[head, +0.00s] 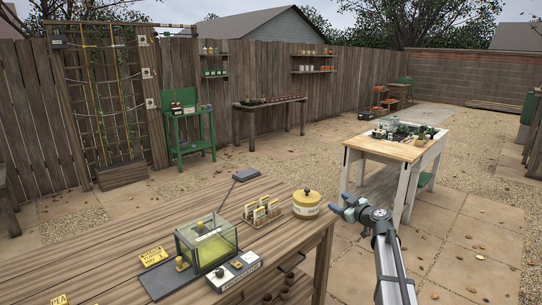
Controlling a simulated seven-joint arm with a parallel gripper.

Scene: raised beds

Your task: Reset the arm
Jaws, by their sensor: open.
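My gripper (342,205) is in the lower middle of the head view, at the end of my raised arm. Its blue-grey fingers point left, are apart and hold nothing that I can see. In the picture it sits right of the wooden workbench (150,236) and the yellow lidded pot (306,204), with a gap between it and the pot. My arm comes up from the bottom right.
On the bench are a glass box (207,246) with a yellow lid knob, a labelled control box (233,271), a rack of seed packets (262,213) and a yellow sign (153,256). A white-legged table (385,149) stands behind my gripper. Paving at right is open.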

